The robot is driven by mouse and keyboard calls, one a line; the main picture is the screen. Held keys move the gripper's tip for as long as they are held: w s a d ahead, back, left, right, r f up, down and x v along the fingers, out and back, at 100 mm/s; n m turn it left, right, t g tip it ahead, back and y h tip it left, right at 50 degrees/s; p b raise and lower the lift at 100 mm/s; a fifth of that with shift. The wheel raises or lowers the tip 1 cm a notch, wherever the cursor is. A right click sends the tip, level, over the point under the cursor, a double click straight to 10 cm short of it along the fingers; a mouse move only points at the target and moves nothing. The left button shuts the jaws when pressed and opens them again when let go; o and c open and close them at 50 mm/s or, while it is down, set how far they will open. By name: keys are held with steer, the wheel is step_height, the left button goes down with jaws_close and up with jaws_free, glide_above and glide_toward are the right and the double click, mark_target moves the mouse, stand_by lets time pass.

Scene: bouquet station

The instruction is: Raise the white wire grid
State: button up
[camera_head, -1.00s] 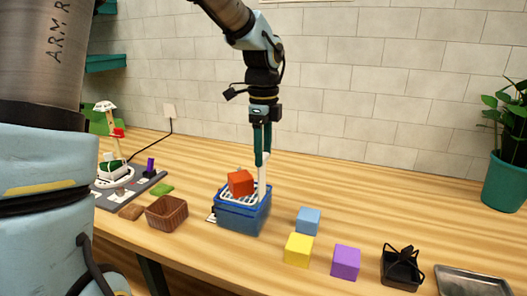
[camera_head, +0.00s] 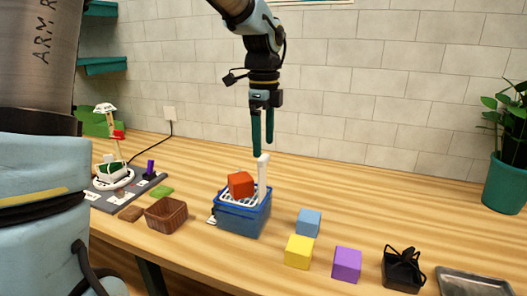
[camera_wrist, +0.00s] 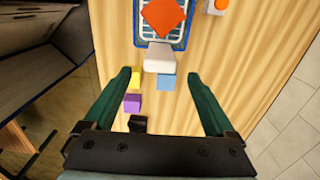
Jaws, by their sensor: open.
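The white wire grid (camera_head: 231,200) lies in the top of a blue container (camera_head: 240,222). A red block (camera_head: 241,184) rests on the grid. A white upright handle (camera_head: 263,180) rises at the grid's right side. My gripper (camera_head: 263,146) is open and empty, pointing down just above the handle's top. In the wrist view the fingers (camera_wrist: 159,78) stand wide apart, with the handle (camera_wrist: 159,57), the grid (camera_wrist: 146,26) and the red block (camera_wrist: 163,17) ahead of them. The grid's far part is hidden under the block.
A blue cube (camera_head: 308,222), yellow cube (camera_head: 299,251) and purple cube (camera_head: 347,264) stand right of the container. A brown basket (camera_head: 166,214) is to its left. A black holder (camera_head: 403,270) and metal tray (camera_head: 472,283) are at front right. The table behind is clear.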

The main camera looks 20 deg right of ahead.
step_height(320, 180, up, 8)
steer(key=b, duration=0.1)
steer(key=shift+f, duration=0.15)
stand_by(0.4)
steer(key=w+a+f+n, duration=0.3)
steer(key=a+f+n, duration=0.9)
steer(key=a, duration=0.4)
steer(key=s+a+f+n, duration=0.3)
steer(key=a+f+n, duration=0.1)
steer(key=a+n, duration=0.2)
steer(key=s+a+f+n+t, duration=0.1)
steer(key=s+a+f+n, duration=0.3)
steer(key=a+n, duration=0.3)
steer(key=shift+a+n+t, duration=0.3)
steer(key=shift+a, duration=0.35)
